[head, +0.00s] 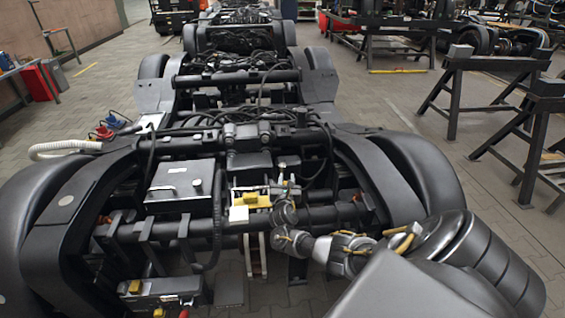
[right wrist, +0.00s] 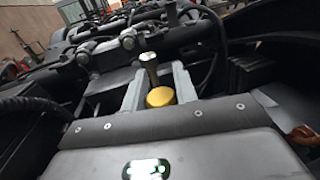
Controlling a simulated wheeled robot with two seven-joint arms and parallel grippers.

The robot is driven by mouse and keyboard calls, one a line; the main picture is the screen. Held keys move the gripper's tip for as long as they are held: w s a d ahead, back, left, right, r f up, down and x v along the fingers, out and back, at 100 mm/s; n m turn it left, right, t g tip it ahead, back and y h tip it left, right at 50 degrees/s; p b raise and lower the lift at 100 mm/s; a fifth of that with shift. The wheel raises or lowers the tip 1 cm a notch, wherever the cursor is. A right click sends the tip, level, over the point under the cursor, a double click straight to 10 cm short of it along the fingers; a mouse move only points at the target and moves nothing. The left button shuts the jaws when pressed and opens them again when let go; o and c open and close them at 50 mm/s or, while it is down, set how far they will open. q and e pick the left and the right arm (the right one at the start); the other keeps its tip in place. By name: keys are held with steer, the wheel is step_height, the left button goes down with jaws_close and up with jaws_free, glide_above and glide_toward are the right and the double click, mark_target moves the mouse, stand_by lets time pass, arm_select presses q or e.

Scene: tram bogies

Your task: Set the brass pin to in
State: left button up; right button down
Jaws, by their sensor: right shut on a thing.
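My right gripper (head: 284,188) reaches in from the lower right, over the middle of the near bogie, just right of a yellow bracket (head: 240,197). In the right wrist view, its two grey fingers stand on either side of a round, brass-yellow end, which I take as the brass pin (right wrist: 160,97). The gripper is shut on it. A pale metal post (right wrist: 148,66) with a rounded top stands just beyond, between the fingertips in the picture. How deep the pin sits is hidden. My left gripper is not in view.
Dark cross tubes, cables and a flat black box (head: 180,186) crowd the bogie around the gripper. A white block (head: 238,214) sits by the bracket. Black trestles (head: 495,75) stand at the right, with open paved floor between them and the bogie.

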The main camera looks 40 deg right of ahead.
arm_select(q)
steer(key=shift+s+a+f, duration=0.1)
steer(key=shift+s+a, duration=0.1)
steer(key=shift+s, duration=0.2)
arm_select(e)
steer(key=shift+w+a, duration=0.1)
steer(key=shift+a, duration=0.1)
steer(key=c, duration=1.1)
jaws_free()
steer(key=shift+w+a, duration=0.15)
steer(key=shift+s, duration=0.25)
steer(key=p+v, duration=0.3)
steer(key=v, duration=0.6)
steer(key=shift+a, duration=0.1)
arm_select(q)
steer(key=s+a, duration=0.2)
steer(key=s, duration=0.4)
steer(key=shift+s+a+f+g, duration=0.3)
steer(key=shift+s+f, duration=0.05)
arm_select(e)
steer(key=shift+s+a, duration=0.45)
steer(key=shift+s, duration=0.05)
